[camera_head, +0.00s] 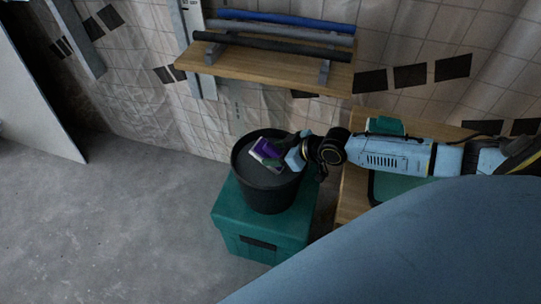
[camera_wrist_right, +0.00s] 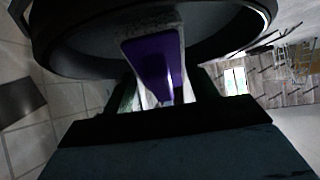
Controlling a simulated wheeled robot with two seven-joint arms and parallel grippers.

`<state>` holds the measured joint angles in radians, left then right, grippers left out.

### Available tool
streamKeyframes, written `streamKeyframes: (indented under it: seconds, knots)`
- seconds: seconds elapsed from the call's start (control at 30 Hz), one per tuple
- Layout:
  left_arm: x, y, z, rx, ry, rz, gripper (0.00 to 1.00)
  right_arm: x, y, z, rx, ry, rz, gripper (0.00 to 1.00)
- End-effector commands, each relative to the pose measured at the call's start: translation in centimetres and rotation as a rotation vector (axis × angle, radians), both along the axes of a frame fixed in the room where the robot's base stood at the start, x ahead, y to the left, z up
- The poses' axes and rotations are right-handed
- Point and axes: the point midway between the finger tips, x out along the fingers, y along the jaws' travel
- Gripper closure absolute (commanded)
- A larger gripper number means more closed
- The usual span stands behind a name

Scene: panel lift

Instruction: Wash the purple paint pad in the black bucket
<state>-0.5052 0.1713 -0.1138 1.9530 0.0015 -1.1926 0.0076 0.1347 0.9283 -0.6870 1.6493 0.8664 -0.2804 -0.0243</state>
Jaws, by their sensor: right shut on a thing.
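The purple paint pad (camera_head: 266,150), with a white edge, is over the mouth of the black bucket (camera_head: 268,192). In the right wrist view its purple back (camera_wrist_right: 155,62) shows between my fingers, with the dark bucket rim (camera_wrist_right: 255,38) around it. My right gripper (camera_head: 283,160) comes in from the right and is shut on the pad. I cannot tell how deep the pad is in the bucket or whether it touches the contents. The bucket stands upright on a teal box (camera_head: 245,232). My left gripper does not show.
A wooden shelf (camera_head: 270,68) with blue, grey and black rolls is on the tiled wall above the bucket. A wooden bench (camera_head: 349,205) with a teal container (camera_head: 385,187) stands to the right, under my right arm. The grey floor (camera_head: 110,220) at left is clear.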

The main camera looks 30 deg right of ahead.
Motion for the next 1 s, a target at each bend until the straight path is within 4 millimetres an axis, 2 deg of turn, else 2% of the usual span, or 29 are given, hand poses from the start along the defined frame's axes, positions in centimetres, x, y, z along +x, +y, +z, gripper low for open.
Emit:
streamKeyframes:
  seconds: [0.8,1.0]
  knots:
    - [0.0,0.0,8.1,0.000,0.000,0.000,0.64,0.0,0.0,8.4,0.000,-0.001,0.001,0.65]
    - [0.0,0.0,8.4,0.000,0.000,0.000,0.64,0.0,0.0,8.7,-0.001,0.000,0.001,0.65]
